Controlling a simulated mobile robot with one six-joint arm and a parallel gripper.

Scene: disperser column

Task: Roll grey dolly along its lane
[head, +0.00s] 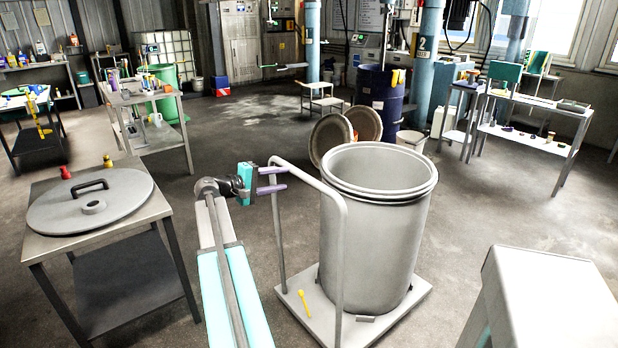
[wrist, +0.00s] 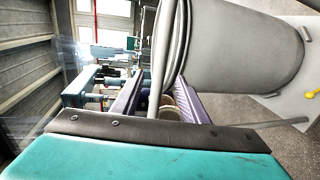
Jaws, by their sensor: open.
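The grey dolly (head: 408,311) stands on the floor at centre, a flat plate with a tall tube handle (head: 340,240) at its left side. A large open grey drum (head: 375,245) stands upright on it. My gripper (head: 285,178), teal with purple fingers, is at the handle's upper left part, level with the drum's rim. In the wrist view my gripper (wrist: 160,82) is open, with the grey handle tube (wrist: 163,60) between its two fingers. I cannot tell whether either finger touches the tube. The dolly's plate (wrist: 290,105) shows at the right of that view.
A table with a grey lid (head: 120,205) stands left. A pale box-like block (head: 550,300) is at the front right. Behind the drum are two round lids (head: 330,135) and a blue drum (head: 380,95). A yellow item (head: 304,303) lies on the dolly. Open floor (head: 235,130) lies behind left.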

